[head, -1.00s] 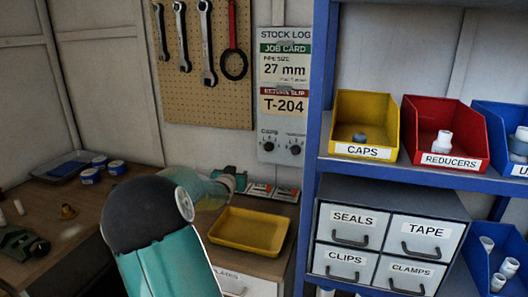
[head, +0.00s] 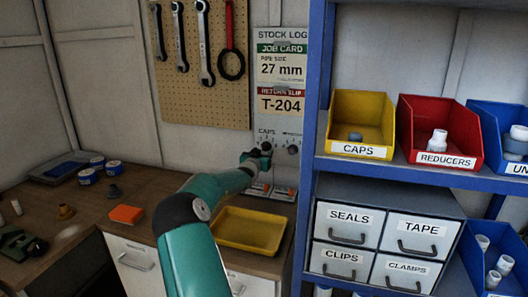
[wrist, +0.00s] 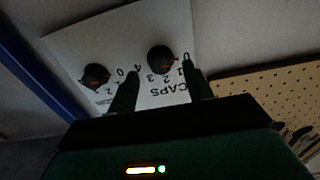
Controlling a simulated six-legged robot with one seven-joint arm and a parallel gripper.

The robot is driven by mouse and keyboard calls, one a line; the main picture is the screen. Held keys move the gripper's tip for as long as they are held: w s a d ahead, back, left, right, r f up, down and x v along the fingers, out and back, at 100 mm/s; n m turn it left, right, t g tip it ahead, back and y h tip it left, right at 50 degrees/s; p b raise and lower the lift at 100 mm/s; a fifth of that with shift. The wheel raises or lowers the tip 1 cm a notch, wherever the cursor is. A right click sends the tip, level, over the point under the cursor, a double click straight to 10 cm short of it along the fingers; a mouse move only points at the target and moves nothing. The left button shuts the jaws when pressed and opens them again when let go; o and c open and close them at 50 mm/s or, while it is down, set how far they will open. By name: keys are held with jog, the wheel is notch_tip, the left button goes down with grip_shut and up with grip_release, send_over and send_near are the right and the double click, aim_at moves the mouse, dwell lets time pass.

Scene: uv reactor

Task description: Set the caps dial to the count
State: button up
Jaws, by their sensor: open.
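The caps dial (wrist: 161,59) is a round dark knob with a reddish mark, on a white panel lettered CAPS with numerals around it. I cannot tell which numeral it points at. My gripper (wrist: 160,66) is open, one finger on each side of this dial, with no clear contact visible. In the head view my gripper (head: 257,157) is up at the stock log panel (head: 282,112) and largely hides the caps dial. The yellow CAPS bin (head: 359,151) on the shelf shows one grey cap (head: 355,136); its floor is partly hidden.
A second dial (wrist: 95,76) sits beside the caps dial; it also shows in the head view (head: 292,149). The blue shelf post (head: 312,120) stands close to the right. A yellow tray (head: 249,232) lies on the bench below my arm. A pegboard (head: 208,105) hangs to the left.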

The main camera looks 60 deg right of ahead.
aim_at(265, 149)
jog(key=shift+w+d, duration=0.15)
jog(key=shift+d, duration=0.6)
jog(key=shift+w+d, duration=0.1)
jog(key=shift+d, duration=0.65)
jog(key=c, duration=1)
jog(key=m, duration=0.3)
jog(key=shift+m, duration=2.3)
